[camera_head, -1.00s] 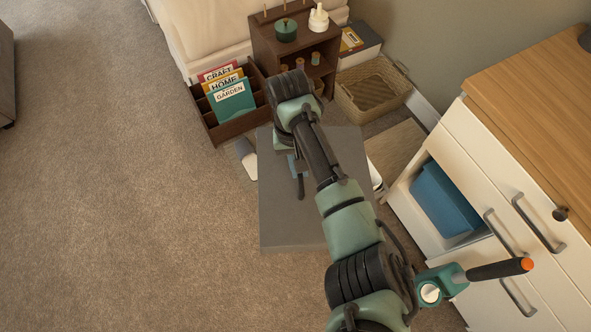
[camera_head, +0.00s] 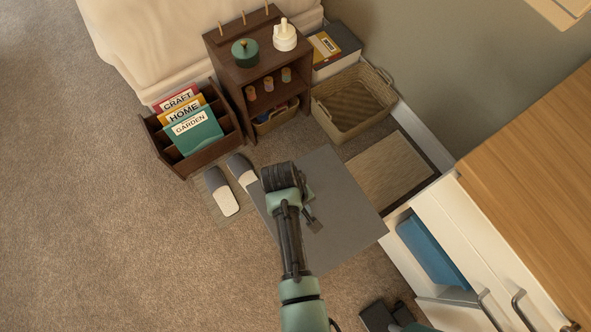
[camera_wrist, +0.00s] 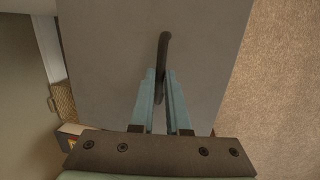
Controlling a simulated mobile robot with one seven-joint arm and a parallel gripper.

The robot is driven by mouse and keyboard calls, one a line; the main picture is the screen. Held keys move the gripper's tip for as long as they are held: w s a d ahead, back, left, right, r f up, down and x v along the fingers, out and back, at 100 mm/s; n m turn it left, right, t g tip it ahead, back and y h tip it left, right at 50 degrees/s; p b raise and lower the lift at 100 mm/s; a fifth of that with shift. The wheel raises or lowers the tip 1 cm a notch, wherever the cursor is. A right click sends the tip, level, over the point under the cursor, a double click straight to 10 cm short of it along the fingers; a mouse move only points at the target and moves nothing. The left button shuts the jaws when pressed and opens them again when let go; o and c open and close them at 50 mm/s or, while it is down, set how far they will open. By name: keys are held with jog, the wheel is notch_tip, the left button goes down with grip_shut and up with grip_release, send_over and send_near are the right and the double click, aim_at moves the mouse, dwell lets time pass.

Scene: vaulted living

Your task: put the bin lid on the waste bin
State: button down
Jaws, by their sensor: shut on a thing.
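My gripper (camera_wrist: 160,80) is shut on the upright dark handle (camera_wrist: 163,50) of a large flat grey panel, which I take to be the bin lid (camera_head: 338,185). The lid fills most of the wrist view (camera_wrist: 110,60). In the head view my arm covers part of the lid and hides most of the fingers. The lid appears to be above the carpet; its exact height I cannot tell. A blue bin (camera_head: 430,252), perhaps the waste bin, sits inside the white cabinet at the right, partly covered by the cabinet front.
The white cabinet (camera_head: 455,215) with a wooden top stands right, close to the lid's corner. Slippers (camera_head: 222,192) lie left of the lid. A file rack (camera_head: 190,135), brown shelf (camera_head: 262,75), wicker basket (camera_head: 352,105) and mat (camera_head: 390,170) lie beyond. Carpet at left is clear.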

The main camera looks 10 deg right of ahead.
jog(key=shift+a+b+x, duration=0.2)
jog(key=shift+b+x, duration=0.75)
jog(key=shift+b, duration=0.05)
jog(key=shift+a+b+x, duration=0.15)
jog(key=shift+b+x, duration=0.75)
jog(key=shift+b, duration=0.1)
jog(key=shift+a+b+x, duration=0.2)
jog(key=shift+b+x, duration=0.75)
jog(key=shift+b, duration=0.05)
jog(key=a+b+x, duration=0.1)
jog(key=b+x, duration=0.3)
jog(key=x, duration=0.2)
jog(key=shift+w+f, duration=0.15)
jog(key=shift+w, duration=0.25)
jog(key=c, duration=0.8)
grip_release()
jog(key=shift+a, duration=0.1)
jog(key=shift+f, duration=0.1)
